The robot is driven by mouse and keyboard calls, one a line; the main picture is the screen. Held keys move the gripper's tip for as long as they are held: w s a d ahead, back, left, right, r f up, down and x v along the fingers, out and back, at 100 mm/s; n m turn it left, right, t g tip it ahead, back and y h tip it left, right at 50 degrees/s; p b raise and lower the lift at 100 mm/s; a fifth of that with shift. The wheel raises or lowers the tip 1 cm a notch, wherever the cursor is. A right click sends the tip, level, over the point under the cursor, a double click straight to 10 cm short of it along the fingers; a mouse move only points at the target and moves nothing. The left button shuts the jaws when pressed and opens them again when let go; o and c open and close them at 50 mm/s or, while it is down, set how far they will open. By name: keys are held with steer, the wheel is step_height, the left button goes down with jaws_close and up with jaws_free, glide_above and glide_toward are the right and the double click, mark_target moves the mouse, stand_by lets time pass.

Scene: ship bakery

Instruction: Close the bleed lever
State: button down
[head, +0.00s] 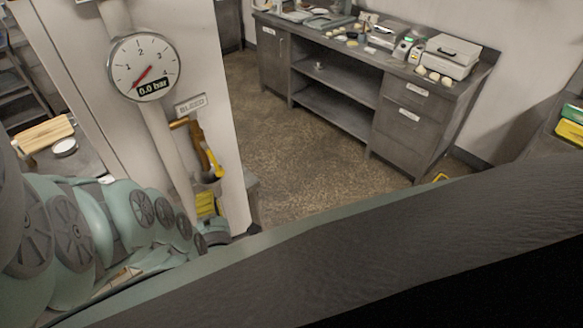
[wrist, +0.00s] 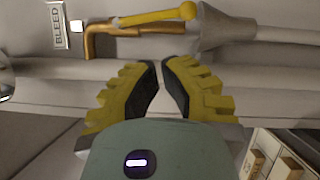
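The bleed lever (head: 208,152) is a yellow bar with a rounded end, on a brass pipe (head: 180,124) below the BLEED label (head: 190,105). In the head view it slants down and right. In the wrist view the lever (wrist: 155,17) lies beside the brass pipe (wrist: 135,30), its round end near a grey funnel (wrist: 212,28). My gripper (wrist: 161,65) has yellow fingers with black pads. Its tips are almost together with nothing visible between them, and they appear apart from the lever. In the head view my gripper (head: 206,203) is partly hidden, below the lever.
A round gauge (head: 145,68) above the label reads 0.0 bar. A white panel (head: 212,60) stands behind the pipes. A grey counter (head: 385,75) with trays and a scale is at the back right. The floor (head: 300,135) between is clear.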

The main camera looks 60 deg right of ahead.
mark_target(204, 160)
steer(key=shift+x, duration=4.7)
steer(key=shift+r, duration=0.1)
steer(key=shift+d+b, duration=0.1)
steer(key=shift+b, duration=0.35)
steer(key=shift+b, duration=0.35)
steer(key=shift+n, duration=0.3)
